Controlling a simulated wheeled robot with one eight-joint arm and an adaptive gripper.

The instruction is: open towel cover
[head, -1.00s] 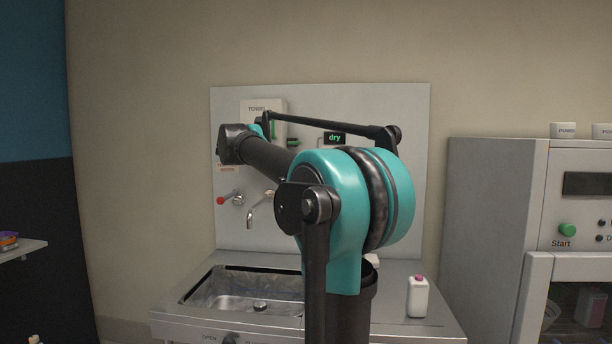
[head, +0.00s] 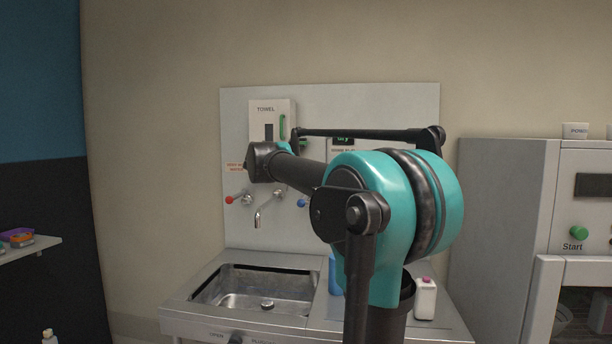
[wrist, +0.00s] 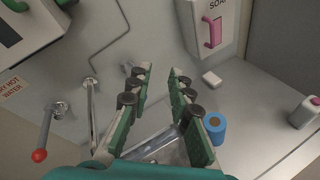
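The towel dispenser (head: 259,116) is a white wall box labelled TOWEL, with a dark slot and an upright green handle (head: 282,127) on its front right. Its cover looks shut. In the wrist view a white box with a dark slot and a green handle (wrist: 15,4), likely the dispenser, is cut off at the top left. My gripper (wrist: 159,74) is open and empty, its green-padded fingers apart over the sink area, to the right of that box.
The soap dispenser (wrist: 203,22) with a pink handle hangs right of my fingers. A red-knobbed tap (head: 238,199) and spout (head: 266,210) stick out below the towel box. A blue cylinder (wrist: 215,128) and white bottle (head: 425,298) stand on the counter beside the sink (head: 225,293).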

